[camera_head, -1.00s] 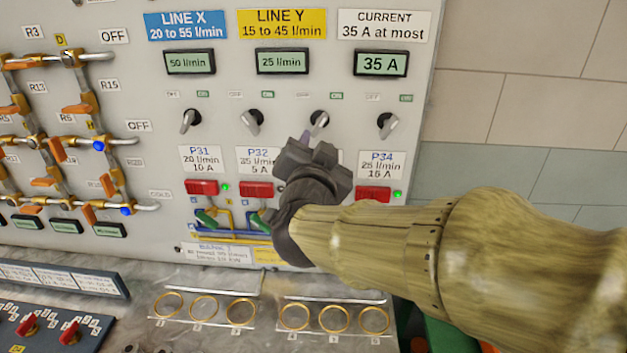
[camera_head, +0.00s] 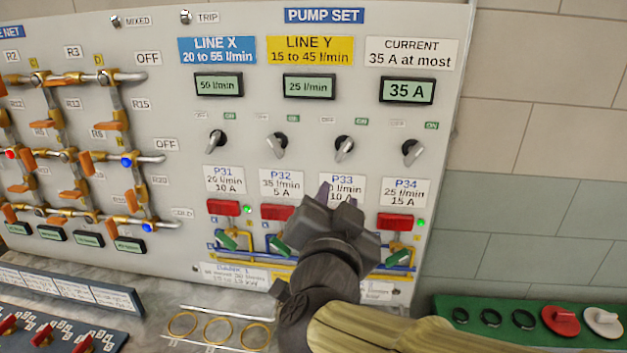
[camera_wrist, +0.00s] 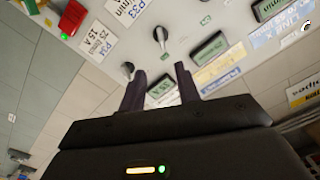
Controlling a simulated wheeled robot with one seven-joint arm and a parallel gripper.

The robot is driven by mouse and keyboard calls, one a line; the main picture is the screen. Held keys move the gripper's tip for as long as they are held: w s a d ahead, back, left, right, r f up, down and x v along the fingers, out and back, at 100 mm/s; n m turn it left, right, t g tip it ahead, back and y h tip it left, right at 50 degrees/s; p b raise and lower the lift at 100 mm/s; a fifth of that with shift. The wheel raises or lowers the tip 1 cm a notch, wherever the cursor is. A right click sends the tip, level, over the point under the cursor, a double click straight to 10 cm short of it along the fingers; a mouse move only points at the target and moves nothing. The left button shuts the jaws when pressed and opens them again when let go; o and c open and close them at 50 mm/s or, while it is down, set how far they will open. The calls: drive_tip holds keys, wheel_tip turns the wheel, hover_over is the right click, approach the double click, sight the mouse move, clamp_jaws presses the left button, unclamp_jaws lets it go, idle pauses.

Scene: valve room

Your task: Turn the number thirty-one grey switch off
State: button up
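The grey switch above the P31 label (camera_head: 223,180) is a small knob (camera_head: 217,140) on the panel, its grip slanted up to the right, toward the ON side. A green lamp (camera_head: 248,209) glows beside the red block under P31. My gripper (camera_head: 330,192) is in front of the P33 label, below and right of the P31 switch, partly covering that label. In the wrist view its two fingers (camera_wrist: 161,88) are apart with nothing between them. The P31 switch cannot be made out for certain in the wrist view.
Three similar knobs sit to the right, above P32 (camera_head: 276,145), P33 (camera_head: 344,147) and P34 (camera_head: 411,151). Displays (camera_head: 218,86) are above them. Pipes with orange levers (camera_head: 75,194) are at left. A green tray (camera_head: 480,317) with rings is at lower right.

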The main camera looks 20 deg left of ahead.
drive_tip(key=w+d+f+n+g, duration=0.2)
drive_tip(key=w+d+f+g, duration=0.15)
drive_tip(key=d+f, duration=0.4)
drive_tip(key=w+d+f+n+g, duration=0.25)
drive_tip(key=w+d+f, duration=0.2)
drive_tip(key=f, duration=0.65)
drive_tip(key=s+d+f+g+h, duration=0.2)
drive_tip(key=s+d+f+g, duration=0.2)
drive_tip(key=d, duration=0.4)
drive_tip(key=s+d+f+m+g+h, duration=0.1)
drive_tip(key=s+d+f+g+h, duration=0.1)
drive_tip(key=s+d+f+g, duration=0.2)
drive_tip(key=s+d+f, duration=0.3)
drive_tip(key=d+f, duration=0.1)
drive_tip(key=d, duration=0.1)
drive_tip(key=shift+g, duration=0.4)
drive_tip(key=shift+f, duration=0.1)
